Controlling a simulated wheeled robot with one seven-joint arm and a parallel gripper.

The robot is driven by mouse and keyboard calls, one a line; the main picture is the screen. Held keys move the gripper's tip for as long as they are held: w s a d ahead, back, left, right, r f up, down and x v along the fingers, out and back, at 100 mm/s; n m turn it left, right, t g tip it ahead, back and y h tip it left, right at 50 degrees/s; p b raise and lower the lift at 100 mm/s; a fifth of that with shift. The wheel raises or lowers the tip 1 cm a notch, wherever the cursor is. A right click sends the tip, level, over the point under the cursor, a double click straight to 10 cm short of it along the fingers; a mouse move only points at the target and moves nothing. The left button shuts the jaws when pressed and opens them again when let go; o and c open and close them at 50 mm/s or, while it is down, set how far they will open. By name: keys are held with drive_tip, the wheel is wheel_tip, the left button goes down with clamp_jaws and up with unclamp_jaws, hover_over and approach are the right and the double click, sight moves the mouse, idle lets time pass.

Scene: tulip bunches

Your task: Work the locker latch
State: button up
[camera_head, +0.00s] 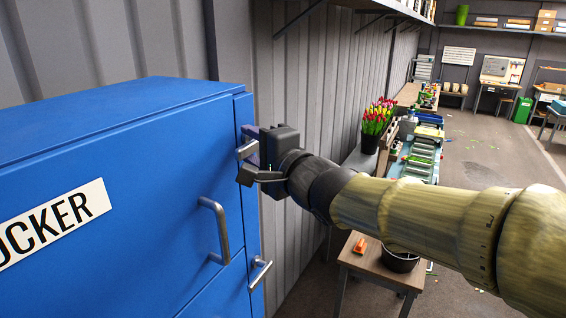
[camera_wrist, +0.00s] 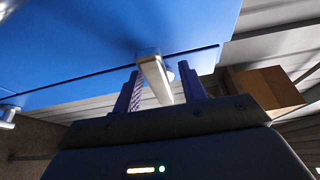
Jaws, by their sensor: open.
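The blue locker (camera_head: 130,200) fills the left of the head view, with a label ending in "OCKER". Its upper metal latch lever (camera_head: 247,149) is on the narrow strip at the door's right edge, partly hidden by my gripper (camera_head: 248,160). In the wrist view, the pale latch lever (camera_wrist: 154,76) points toward the camera between the two fingers of my gripper (camera_wrist: 162,72). The door looks closed.
A bar handle (camera_head: 218,230) projects from the locker door, and a lower lever (camera_head: 260,273) sits below right. A corrugated wall (camera_head: 310,90) stands close behind. A wooden stool (camera_head: 375,268) carries a dark bowl (camera_head: 400,262). Tulips (camera_head: 378,117) stand in a pot beyond.

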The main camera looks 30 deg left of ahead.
drive_tip(key=v, duration=1.7)
drive_tip(key=shift+w+f, duration=0.1)
drive_tip(key=shift+w, duration=0.05)
idle(0.3)
drive_tip(key=w+d+f+t+h+b, duration=0.2)
drive_tip(key=w+d+f+h+b, duration=0.2)
drive_tip(key=w+d+f+h, duration=0.55)
drive_tip(key=w+d+f+t+h+b, duration=0.25)
drive_tip(key=d+f+b, duration=0.35)
drive_tip(key=f, duration=0.8)
drive_tip(key=s+d+f+n+g+h+b, duration=0.1)
drive_tip(key=s+d+f+g+b, duration=0.1)
drive_tip(key=d+f, duration=0.3)
drive_tip(key=s+d+f+n+g+h+b, duration=0.2)
drive_tip(key=s+d+f+g+b, duration=0.1)
drive_tip(key=f, duration=1.1)
drive_tip(key=s+d+f+n+g+h+b, duration=0.1)
drive_tip(key=s+d+f+g, duration=0.3)
drive_tip(key=f, duration=0.5)
drive_tip(key=s+d+n+b, duration=0.1)
drive_tip(key=s+d, duration=0.1)
drive_tip(key=d, duration=0.1)
drive_tip(key=shift+f, duration=0.4)
